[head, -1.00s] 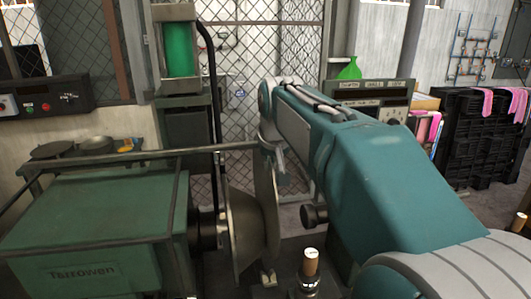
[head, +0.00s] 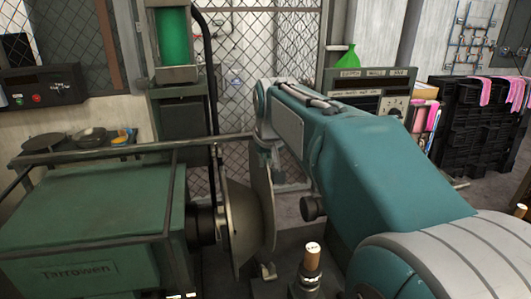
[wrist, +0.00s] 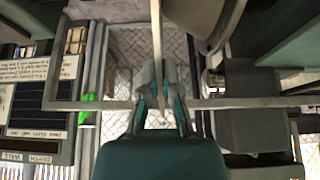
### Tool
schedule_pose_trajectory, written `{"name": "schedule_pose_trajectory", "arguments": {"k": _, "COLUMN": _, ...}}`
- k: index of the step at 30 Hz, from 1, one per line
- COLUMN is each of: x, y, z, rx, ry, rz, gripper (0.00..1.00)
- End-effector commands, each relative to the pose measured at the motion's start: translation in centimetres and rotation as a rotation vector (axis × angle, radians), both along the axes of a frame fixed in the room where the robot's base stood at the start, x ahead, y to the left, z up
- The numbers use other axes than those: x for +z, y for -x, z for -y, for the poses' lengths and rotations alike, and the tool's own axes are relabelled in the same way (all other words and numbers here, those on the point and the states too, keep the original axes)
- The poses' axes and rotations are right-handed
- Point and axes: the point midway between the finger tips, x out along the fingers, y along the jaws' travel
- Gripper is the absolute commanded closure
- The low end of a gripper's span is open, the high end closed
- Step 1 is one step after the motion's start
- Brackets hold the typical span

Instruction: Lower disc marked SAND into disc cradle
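My gripper (wrist: 161,98) is shut on the edge of a thin pale disc (wrist: 156,40), seen edge-on in the wrist view. In the head view the disc (head: 265,205) hangs upright below the arm's end, just right of a dull metal bowl form (head: 242,228) on the machine's spindle. I cannot tell whether disc and bowl form touch. My gripper (head: 270,158) is partly hidden by the arm in the head view. No SAND marking is readable on the disc. I cannot make out a disc cradle for certain.
A green machine housing (head: 85,225) marked Tarrowen stands left, with rails around it. A bench behind holds dark round pieces (head: 43,142). A wooden-handled tool (head: 312,257) stands upright in front. Black crates (head: 475,125) stand at right. A mesh fence (head: 255,60) is behind.

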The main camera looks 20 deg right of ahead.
Motion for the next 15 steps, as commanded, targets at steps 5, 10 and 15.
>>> {"name": "schedule_pose_trajectory", "arguments": {"k": 5, "x": -1.1, "y": 0.0, "z": 0.1, "rx": 0.0, "ry": 0.0, "rz": 0.002, "gripper": 1.0}}
{"name": "schedule_pose_trajectory", "arguments": {"k": 10, "x": -2.2, "y": 0.0, "z": 0.0, "rx": 0.0, "ry": 0.0, "rz": 0.002, "gripper": 1.0}}
{"name": "schedule_pose_trajectory", "arguments": {"k": 15, "x": -3.3, "y": 0.0, "z": 0.0, "rx": 0.0, "ry": 0.0, "rz": 0.002, "gripper": 1.0}}
